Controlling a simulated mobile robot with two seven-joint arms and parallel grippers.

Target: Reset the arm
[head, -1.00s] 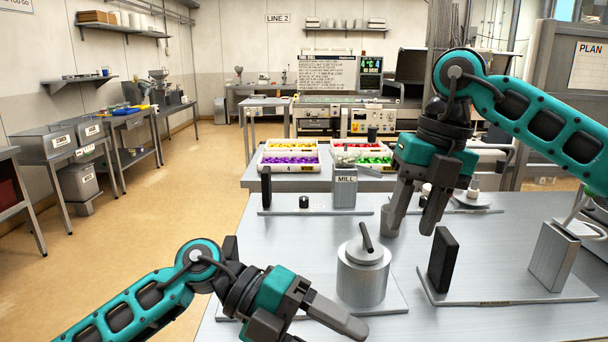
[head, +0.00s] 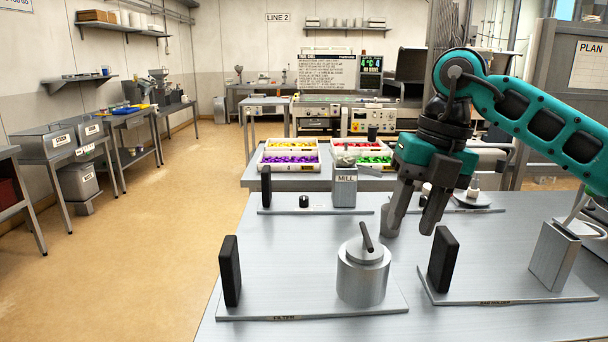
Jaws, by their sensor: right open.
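My right arm comes in from the right, and its gripper (head: 412,218) points down above the metal table (head: 440,203). Its two dark fingers are apart with nothing between them. My left arm and gripper are out of the picture.
A metal canister with a handled lid (head: 363,275) and a black upright block (head: 230,270) stand on the front plate. Another black block (head: 443,260) and a grey box (head: 554,254) stand at right. A MILL box (head: 345,192) and bins of coloured pieces (head: 290,157) are behind.

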